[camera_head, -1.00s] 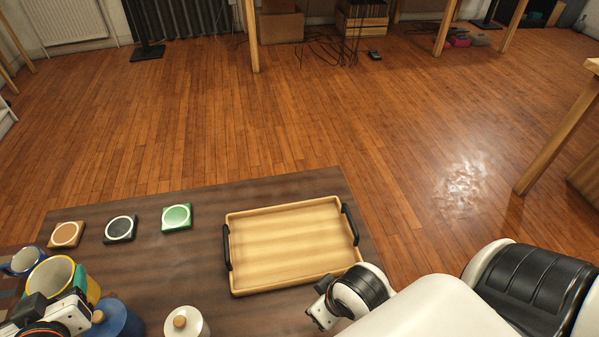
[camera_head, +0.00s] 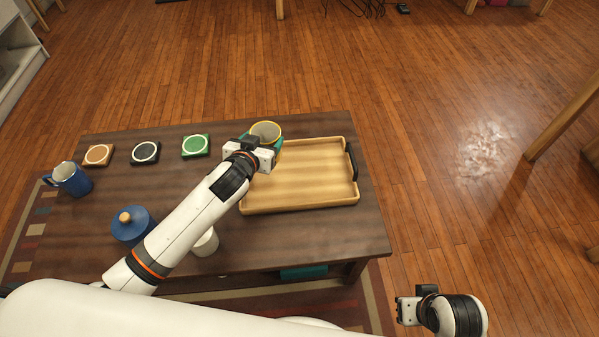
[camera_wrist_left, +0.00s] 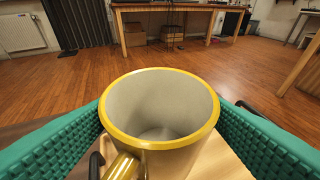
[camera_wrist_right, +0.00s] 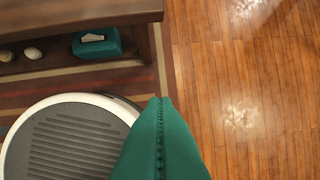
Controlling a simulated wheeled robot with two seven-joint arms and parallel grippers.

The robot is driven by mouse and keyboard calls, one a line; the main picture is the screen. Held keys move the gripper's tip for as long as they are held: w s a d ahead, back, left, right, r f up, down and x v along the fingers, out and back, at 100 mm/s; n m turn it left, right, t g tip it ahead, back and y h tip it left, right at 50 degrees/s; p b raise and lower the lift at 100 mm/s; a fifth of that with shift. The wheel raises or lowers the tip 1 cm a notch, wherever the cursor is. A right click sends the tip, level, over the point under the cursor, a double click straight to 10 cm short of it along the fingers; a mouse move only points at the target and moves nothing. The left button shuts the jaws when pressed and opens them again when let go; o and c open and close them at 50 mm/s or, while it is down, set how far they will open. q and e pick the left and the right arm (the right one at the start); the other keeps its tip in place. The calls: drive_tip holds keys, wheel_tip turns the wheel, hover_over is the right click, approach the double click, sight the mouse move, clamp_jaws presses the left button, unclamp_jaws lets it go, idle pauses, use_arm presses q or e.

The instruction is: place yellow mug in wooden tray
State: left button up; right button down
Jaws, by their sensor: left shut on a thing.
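The yellow-rimmed mug (camera_head: 266,128) is held in my left gripper (camera_head: 262,143) at the far-left corner of the wooden tray (camera_head: 315,178). In the left wrist view the mug (camera_wrist_left: 180,155) sits upright and empty between the teal fingers, its handle toward the camera. Pale tray wood (camera_wrist_left: 210,163) shows below it. I cannot tell whether the mug touches the tray. The tray is empty otherwise, with dark handles at its ends; my gripper hides the left one in the head view. My right gripper (camera_head: 404,311) is off the table at lower right, its teal fingers (camera_wrist_right: 160,110) together and empty.
Brown (camera_head: 98,155), black (camera_head: 145,152) and green (camera_head: 195,146) coasters line the table's far left. A blue mug (camera_head: 72,178) stands left. A blue lidded jar (camera_head: 130,226) and a white jar (camera_head: 206,243), partly hidden, are near my left arm.

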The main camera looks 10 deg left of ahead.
use_arm(q)
drive_tip(key=f, duration=0.2)
drive_tip(key=f+b, duration=0.1)
drive_tip(key=f, duration=0.1)
drive_tip(key=f+b, duration=0.1)
drive_tip(key=f, duration=0.1)
drive_tip(key=shift+w+a+f, duration=0.1)
drive_tip(key=shift+w, duration=0.2)
drive_tip(key=shift+f+b, duration=0.35)
drive_tip(key=shift+f, duration=0.35)
drive_tip(key=shift+f+b, duration=0.3)
drive_tip(key=shift+f, duration=0.35)
drive_tip(key=shift+f+b, duration=0.3)
drive_tip(key=shift+f, duration=0.6)
use_arm(e)
drive_tip(key=w+r+t, duration=0.1)
drive_tip(key=w+a+r+t, duration=0.1)
drive_tip(key=shift+w+r, duration=0.2)
drive_tip(key=shift+r, duration=0.15)
use_arm(q)
drive_tip(key=shift+f, duration=0.1)
use_arm(e)
drive_tip(key=shift+w+t+y, duration=0.2)
drive_tip(key=shift+t+y, duration=0.1)
use_arm(q)
drive_tip(key=o, duration=1.1)
use_arm(e)
drive_tip(key=shift+w+r, duration=0.1)
use_arm(q)
drive_tip(key=shift+o, duration=0.2)
